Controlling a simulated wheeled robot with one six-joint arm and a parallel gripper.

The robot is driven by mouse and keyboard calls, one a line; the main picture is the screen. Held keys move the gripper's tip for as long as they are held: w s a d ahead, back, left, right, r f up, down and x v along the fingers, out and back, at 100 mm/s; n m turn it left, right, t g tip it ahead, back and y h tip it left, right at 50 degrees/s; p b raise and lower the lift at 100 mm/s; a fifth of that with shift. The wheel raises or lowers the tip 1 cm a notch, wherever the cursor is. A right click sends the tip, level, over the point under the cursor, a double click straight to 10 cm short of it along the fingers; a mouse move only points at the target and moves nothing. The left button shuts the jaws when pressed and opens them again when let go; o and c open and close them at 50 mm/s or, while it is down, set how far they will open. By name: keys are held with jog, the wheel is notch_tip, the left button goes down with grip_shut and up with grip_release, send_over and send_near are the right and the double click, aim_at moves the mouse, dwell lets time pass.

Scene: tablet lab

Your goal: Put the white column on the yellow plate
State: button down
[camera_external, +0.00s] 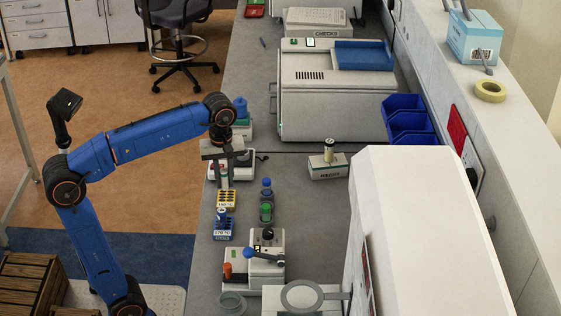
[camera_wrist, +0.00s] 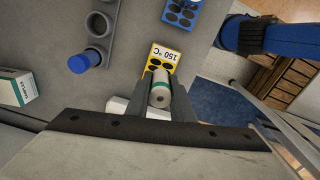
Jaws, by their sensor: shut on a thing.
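My gripper (camera_external: 222,168) is shut on the white column (camera_wrist: 160,94), a small pale cylinder with a green-grey band. The wrist view shows the column between my two fingers (camera_wrist: 160,100). The yellow plate (camera_external: 227,199) has dark round holes and lies on the bench close below my gripper. In the wrist view the yellow plate (camera_wrist: 165,52) is marked "150 °C" and the column overlaps its near edge. The column is upright in the external view; I cannot tell whether it touches the plate.
A blue plate with holes (camera_external: 222,230) lies in front of the yellow one. A white device (camera_external: 243,165) is close behind my gripper. Bare bench lies right of the rack.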

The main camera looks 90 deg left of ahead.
aim_at(225, 188)
jog(key=shift+f, duration=2.05)
jog(key=c, duration=1.5)
grip_release()
jog(key=shift+f, duration=0.1)
jog(key=shift+c, duration=0.2)
notch_tip(225, 188, up, 12)
jog(key=shift+r, duration=0.15)
